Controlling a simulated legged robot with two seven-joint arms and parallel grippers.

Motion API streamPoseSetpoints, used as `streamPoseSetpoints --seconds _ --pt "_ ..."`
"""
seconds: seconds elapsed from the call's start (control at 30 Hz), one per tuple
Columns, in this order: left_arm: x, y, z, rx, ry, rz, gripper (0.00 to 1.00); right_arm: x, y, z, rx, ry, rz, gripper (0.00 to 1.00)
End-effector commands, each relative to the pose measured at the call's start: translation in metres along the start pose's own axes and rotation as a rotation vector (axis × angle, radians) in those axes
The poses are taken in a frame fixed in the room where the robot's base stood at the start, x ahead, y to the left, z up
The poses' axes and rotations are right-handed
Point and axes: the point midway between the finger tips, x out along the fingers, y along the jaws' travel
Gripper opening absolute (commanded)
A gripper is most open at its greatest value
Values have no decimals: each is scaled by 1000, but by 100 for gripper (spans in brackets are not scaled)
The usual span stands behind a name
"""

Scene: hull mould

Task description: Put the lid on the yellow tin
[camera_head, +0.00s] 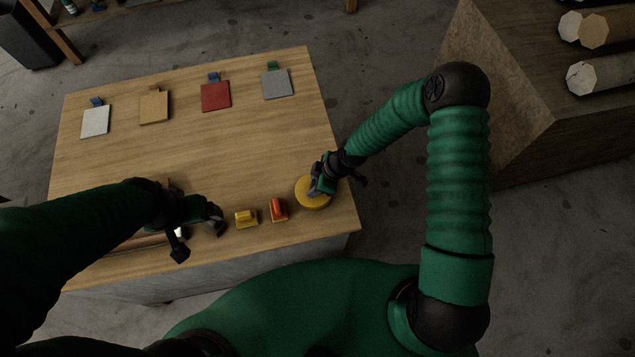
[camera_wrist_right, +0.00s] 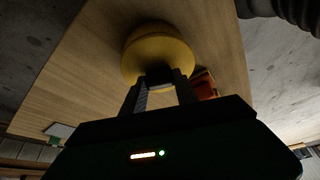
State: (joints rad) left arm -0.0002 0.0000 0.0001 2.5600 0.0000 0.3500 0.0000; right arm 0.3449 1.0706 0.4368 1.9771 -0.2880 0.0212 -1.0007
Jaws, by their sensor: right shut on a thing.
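The yellow tin (camera_wrist_right: 150,31) and its yellow round lid (camera_wrist_right: 160,58) overlap in the right wrist view, with the lid nearer the camera. In the head view the round yellow lid (camera_head: 313,200) is at the table's right front, partly covered by my gripper. My right gripper (camera_head: 318,187) is shut on the lid at its middle; its fingers also show in the right wrist view (camera_wrist_right: 160,88). The gripped part is mostly hidden. I cannot tell whether the lid touches the tin or is seated. My left gripper (camera_head: 196,238) looks open, over the table's left front.
On the wooden table (camera_head: 200,145), a yellow block-like item (camera_head: 246,218) and an orange one (camera_head: 278,209) lie left of the tin. White (camera_head: 95,121), tan (camera_head: 153,107), red (camera_head: 215,96) and grey (camera_head: 276,84) squares line the back. The table's middle is clear.

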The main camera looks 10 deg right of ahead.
Motion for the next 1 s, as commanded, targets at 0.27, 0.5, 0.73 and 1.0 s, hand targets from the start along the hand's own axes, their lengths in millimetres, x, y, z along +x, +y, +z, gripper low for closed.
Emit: streamPoseSetpoints --seconds 0.27,0.5,0.73,1.0 --pt "0 0 0 -1 0 0 85 -1 1 2 0 3 -1 61" --pt "0 0 0 0 0 0 85 -1 1 2 0 3 -1 61" --pt "1 0 0 0 0 0 85 -26 2 2 1 3 3 61" --pt "-3 0 -1 0 0 0 85 -107 4 5 5 5 5 61"
